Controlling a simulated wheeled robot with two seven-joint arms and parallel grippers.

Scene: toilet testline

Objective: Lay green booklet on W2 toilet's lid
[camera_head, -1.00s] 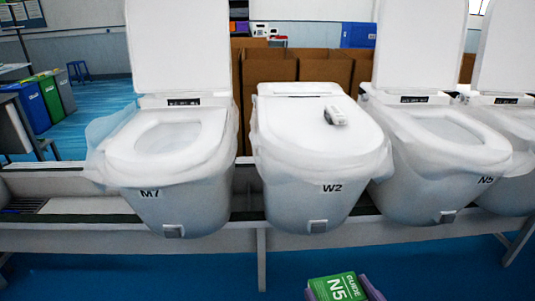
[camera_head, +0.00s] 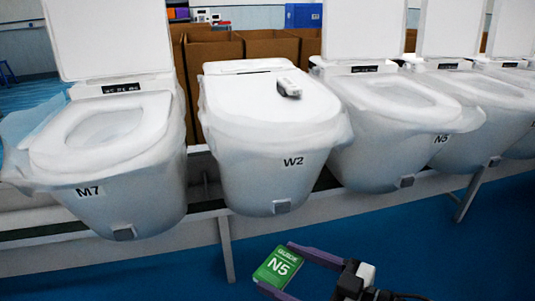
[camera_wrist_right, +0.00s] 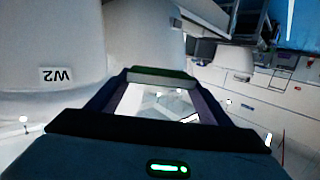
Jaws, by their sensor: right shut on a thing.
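In the right wrist view the booklet's dark green edge (camera_wrist_right: 160,73) shows between the fingertips. The W2 toilet (camera_head: 270,160) stands on the bench with its white lid (camera_head: 255,97) shut. A small white device (camera_head: 289,87) lies on that lid, right of its middle. In the right wrist view the W2 label (camera_wrist_right: 56,75) appears upside down. My left gripper is not in view.
The M7 toilet (camera_head: 110,170) on the left and the N5 toilet (camera_head: 390,135) on the right have raised lids and open seats. The bench rail (camera_head: 170,235) runs below them. Cardboard boxes (camera_head: 210,52) stand behind. The blue floor (camera_head: 430,240) in front is clear.

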